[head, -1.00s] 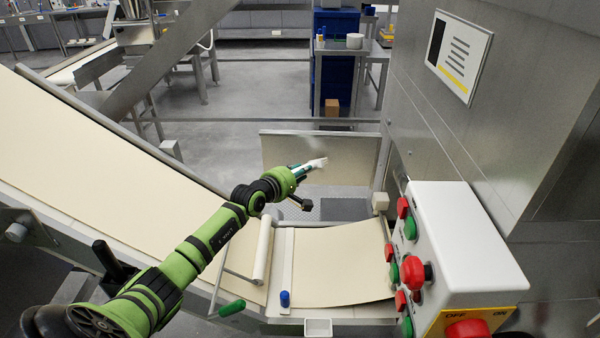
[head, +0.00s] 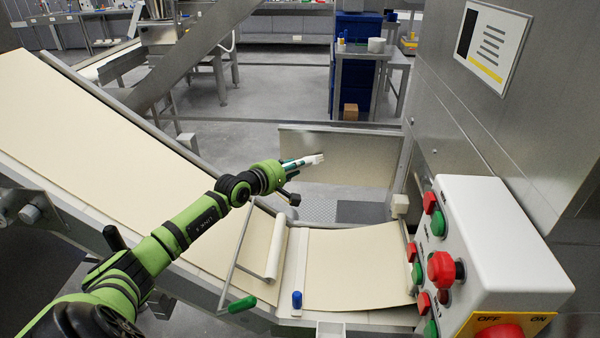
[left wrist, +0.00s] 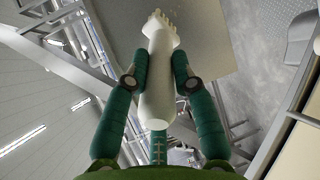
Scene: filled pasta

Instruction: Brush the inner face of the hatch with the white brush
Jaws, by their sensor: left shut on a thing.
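The white brush (head: 313,160) is held in my left gripper (head: 290,166), with its bristle end pointing right. In the left wrist view the two green fingers (left wrist: 159,82) close on the white handle (left wrist: 157,95) from both sides, with the bristles (left wrist: 160,18) at the far end. The hatch (head: 365,158) is a flat metal panel standing open beyond the belt. The brush tip overlaps its left half in the head view; I cannot tell whether the bristles touch it. The panel also lies behind the brush in the left wrist view (left wrist: 208,55). My right gripper is out of view.
A white control box (head: 490,235) with red and green buttons stands at the right, beside the steel machine wall. A blue-topped knob (head: 297,299) stands nearby.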

